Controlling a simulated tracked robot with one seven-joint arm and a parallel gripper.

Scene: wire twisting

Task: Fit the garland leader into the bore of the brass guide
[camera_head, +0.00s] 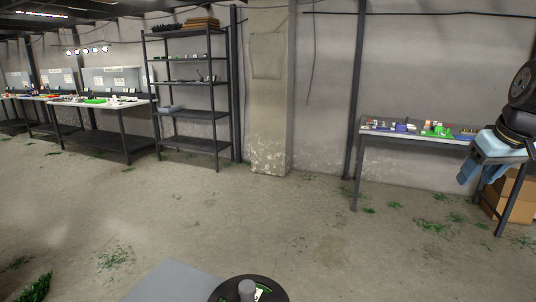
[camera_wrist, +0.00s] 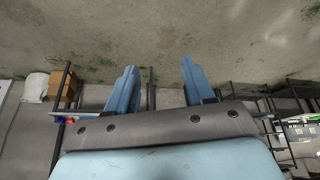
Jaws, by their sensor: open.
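My gripper (camera_head: 470,172) hangs at the right edge of the head view, in front of the right end of a small bench. In the wrist view my gripper (camera_wrist: 158,64) has two blue fingers spread wide apart with nothing between them, only bare floor and wall behind. I cannot make out the garland leader or the brass guide in either view. Small coloured items lie on the small bench, among them a green piece (camera_head: 437,131), too small to identify.
The small bench (camera_head: 385,136) stands against the right wall, with a cardboard box (camera_head: 511,193) beside it. A metal shelf rack (camera_head: 195,113) and long worktables (camera_head: 110,105) stand at the left. The concrete floor (camera_head: 220,215) between is open, with scattered green tufts.

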